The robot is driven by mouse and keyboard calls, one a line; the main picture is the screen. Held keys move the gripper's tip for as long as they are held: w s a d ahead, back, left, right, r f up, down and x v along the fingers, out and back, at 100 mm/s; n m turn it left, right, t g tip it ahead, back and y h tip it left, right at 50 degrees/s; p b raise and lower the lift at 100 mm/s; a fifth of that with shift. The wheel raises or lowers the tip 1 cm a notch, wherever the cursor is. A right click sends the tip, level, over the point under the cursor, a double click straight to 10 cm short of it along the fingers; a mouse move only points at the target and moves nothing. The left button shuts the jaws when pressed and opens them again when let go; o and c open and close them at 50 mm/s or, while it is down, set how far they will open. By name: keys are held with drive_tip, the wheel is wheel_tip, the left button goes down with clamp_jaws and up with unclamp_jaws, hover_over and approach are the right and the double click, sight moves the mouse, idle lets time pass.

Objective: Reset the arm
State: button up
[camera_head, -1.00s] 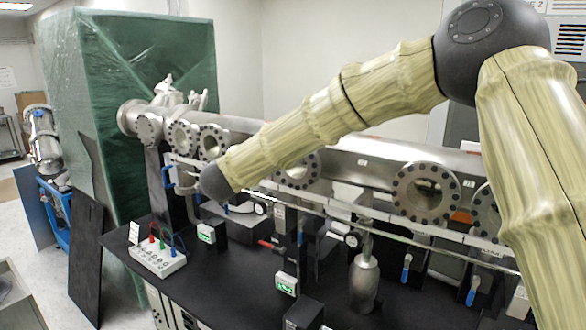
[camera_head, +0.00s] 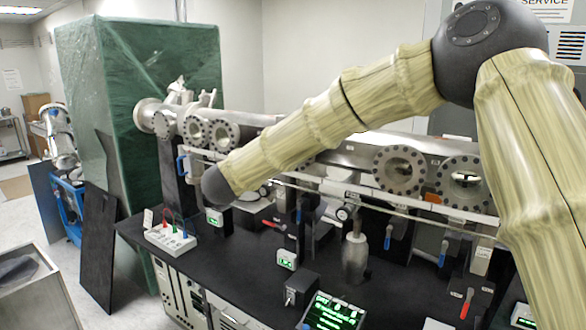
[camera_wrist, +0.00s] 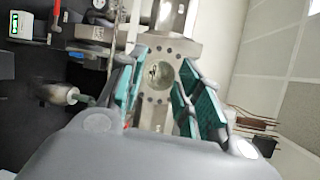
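My arm, with pale yellow ribbed links and dark joints, crosses the upper right of the head view. Its dark joint (camera_head: 217,185) shows in front of the steel vacuum tube (camera_head: 345,150). My gripper is not visible in the head view. In the wrist view my gripper (camera_wrist: 160,78) is open, its two teal-padded fingers apart with nothing between them. A round bolted flange port (camera_wrist: 158,76) shows beyond the fingers, apart from them as far as I can tell.
A black table (camera_head: 235,250) carries a white box with coloured leads (camera_head: 170,240), a metal bottle (camera_head: 355,257) and a green-lit screen (camera_head: 332,312). A green wrapped crate (camera_head: 135,100) stands behind. A metal cart (camera_head: 35,290) is at lower left; floor shows near it.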

drive_tip(key=s+d+f+n+g+y, duration=0.15)
drive_tip(key=d+f+n, duration=0.25)
drive_tip(key=f, duration=1.1)
drive_tip(key=s+d+f+n+g+y, duration=0.1)
drive_tip(key=s+d+f+n+g, duration=0.2)
drive_tip(key=f, duration=1.2)
drive_tip(key=s+d+f+n+g, duration=0.1)
drive_tip(key=s+d+f+n, duration=0.25)
drive_tip(key=s+f, duration=0.4)
drive_tip(key=s+d+f+n+g, duration=0.1)
drive_tip(key=s+d+f+n, duration=0.3)
drive_tip(key=f, duration=0.7)
drive_tip(key=s+d+f+n+g, duration=0.1)
drive_tip(key=s+d+f+g, duration=0.1)
drive_tip(key=s+d+f, duration=0.6)
drive_tip(key=s+d+f+n+g, duration=0.2)
drive_tip(key=s+f+g, duration=0.15)
drive_tip(key=s, duration=0.75)
drive_tip(key=s+d+f+n+g, duration=0.2)
drive_tip(key=s+d, duration=0.2)
drive_tip(key=s, duration=0.7)
drive_tip(key=s+d+f+n+g, duration=0.2)
drive_tip(key=s+d, duration=0.3)
drive_tip(key=s, duration=0.7)
wheel_tip(320, 180, down, 24)
drive_tip(key=b, duration=2.4)
drive_tip(key=shift+w+a+f, duration=0.15)
drive_tip(key=shift+w, duration=0.2)
drive_tip(key=shift+f+b, duration=0.25)
drive_tip(key=shift+b, duration=0.25)
